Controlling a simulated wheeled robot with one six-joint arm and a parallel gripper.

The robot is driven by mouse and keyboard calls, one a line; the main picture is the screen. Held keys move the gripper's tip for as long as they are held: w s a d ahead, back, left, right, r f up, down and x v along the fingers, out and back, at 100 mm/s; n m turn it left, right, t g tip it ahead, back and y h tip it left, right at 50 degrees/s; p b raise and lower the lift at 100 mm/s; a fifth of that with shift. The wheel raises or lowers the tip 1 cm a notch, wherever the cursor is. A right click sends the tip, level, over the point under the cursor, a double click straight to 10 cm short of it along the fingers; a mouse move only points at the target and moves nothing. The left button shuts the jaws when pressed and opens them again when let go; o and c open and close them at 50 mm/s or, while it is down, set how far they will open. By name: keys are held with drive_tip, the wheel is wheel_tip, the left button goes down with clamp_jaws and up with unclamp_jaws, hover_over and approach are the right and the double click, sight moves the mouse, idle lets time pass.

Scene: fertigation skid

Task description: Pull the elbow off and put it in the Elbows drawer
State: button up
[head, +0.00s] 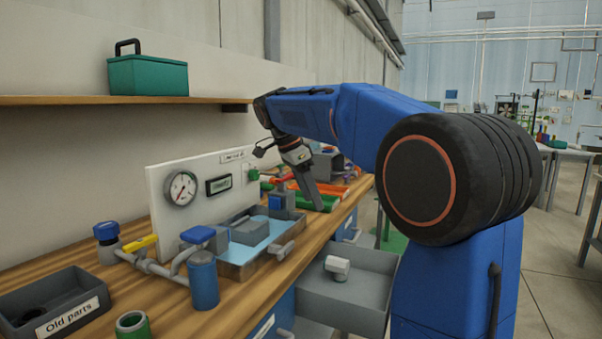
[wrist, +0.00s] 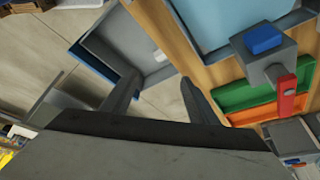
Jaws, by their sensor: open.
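My gripper (head: 311,192) hangs over the far part of the bench, beyond the water tray. In the wrist view its two fingers (wrist: 163,80) are spread with nothing between them. A pale grey fitting (head: 337,267), which looks like the elbow, lies in an open grey drawer (head: 362,303) below the bench edge. It also shows small in the wrist view (wrist: 160,55), inside the drawer (wrist: 95,42), apart from the fingers. The drawer's label is not readable here. On the skid, a grey pipe (head: 283,248) ends at the tray's front side.
The skid has a gauge panel (head: 205,190), a water tray (head: 240,270) and a blue canister (head: 204,282). An "Old parts" box (head: 78,318) and a green cup-like part (head: 132,324) stand at the front left. Green and orange trays (wrist: 250,97) lie near my gripper.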

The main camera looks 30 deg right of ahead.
drive_tip(key=v, duration=0.7)
drive_tip(key=shift+r, duration=0.35)
drive_tip(key=shift+a, duration=0.1)
